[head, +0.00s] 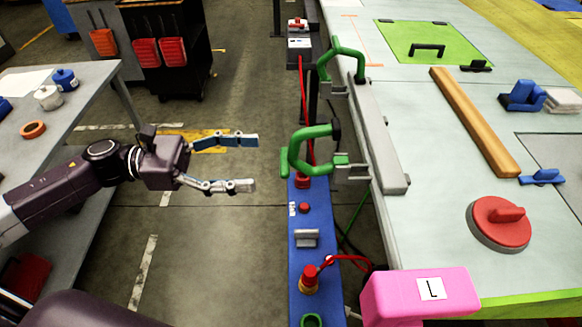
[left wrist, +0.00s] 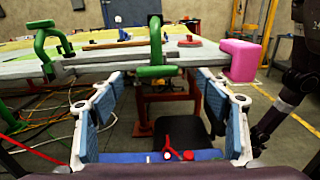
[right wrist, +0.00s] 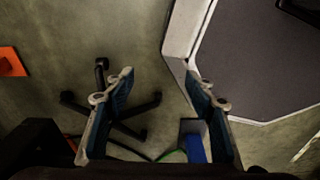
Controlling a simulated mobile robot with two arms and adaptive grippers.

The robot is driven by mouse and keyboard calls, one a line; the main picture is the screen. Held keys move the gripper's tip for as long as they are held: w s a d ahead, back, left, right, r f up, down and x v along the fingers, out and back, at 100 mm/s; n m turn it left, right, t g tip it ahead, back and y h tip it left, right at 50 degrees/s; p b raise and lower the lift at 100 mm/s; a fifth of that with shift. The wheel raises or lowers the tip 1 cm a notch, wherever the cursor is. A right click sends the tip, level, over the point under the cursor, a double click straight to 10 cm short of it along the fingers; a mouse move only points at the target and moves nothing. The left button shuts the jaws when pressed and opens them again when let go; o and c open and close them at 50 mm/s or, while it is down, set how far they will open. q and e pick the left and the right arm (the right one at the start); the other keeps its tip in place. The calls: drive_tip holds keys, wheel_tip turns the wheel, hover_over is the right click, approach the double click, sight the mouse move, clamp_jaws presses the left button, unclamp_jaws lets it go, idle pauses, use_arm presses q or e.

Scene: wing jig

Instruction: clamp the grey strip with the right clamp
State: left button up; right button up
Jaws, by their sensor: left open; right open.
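The grey strip (head: 380,142) lies along the left edge of the large pale table (head: 425,130). Two green clamps stand at that edge: a farther one (head: 344,52) at the strip's far end and a nearer one (head: 296,150) by its near part. In the left wrist view the nearer clamp (left wrist: 156,45) is centred ahead, beyond the fingertips, and the farther clamp (left wrist: 42,45) is at left. Whether either presses the strip is unclear. My left gripper (head: 256,163) is open and empty, left of the nearer clamp and apart from it. My right gripper (right wrist: 158,75) is open and empty above the floor.
A blue rail (head: 310,255) with a red knob (head: 309,278) runs below the nearer clamp. A pink block (head: 420,297) marked L sits at the table's near corner. A wooden bar (head: 472,118) and red disc (head: 500,222) lie on the table. A wheeled base (right wrist: 140,110) stands under my right gripper.

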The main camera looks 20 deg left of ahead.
sight(288, 159)
use_arm(q)
drive_tip(key=p+x, duration=0.2)
drive_tip(key=x, duration=0.4)
drive_tip(key=shift+w+d+r+p, duration=0.1)
drive_tip(key=shift+w+p, duration=0.1)
drive_tip(key=shift+p, duration=0.1)
drive_tip(key=shift+w+d, duration=0.2)
drive_tip(key=shift+d, duration=0.3)
use_arm(e)
drive_tip(key=r, duration=0.2)
drive_tip(key=a+r, duration=0.1)
drive_tip(key=shift+w, duration=0.4)
drive_tip(key=shift+d, duration=0.1)
use_arm(q)
drive_tip(key=shift+c, duration=1.1)
drive_tip(key=c, duration=1.5)
use_arm(e)
drive_tip(key=shift+s+r, duration=0.15)
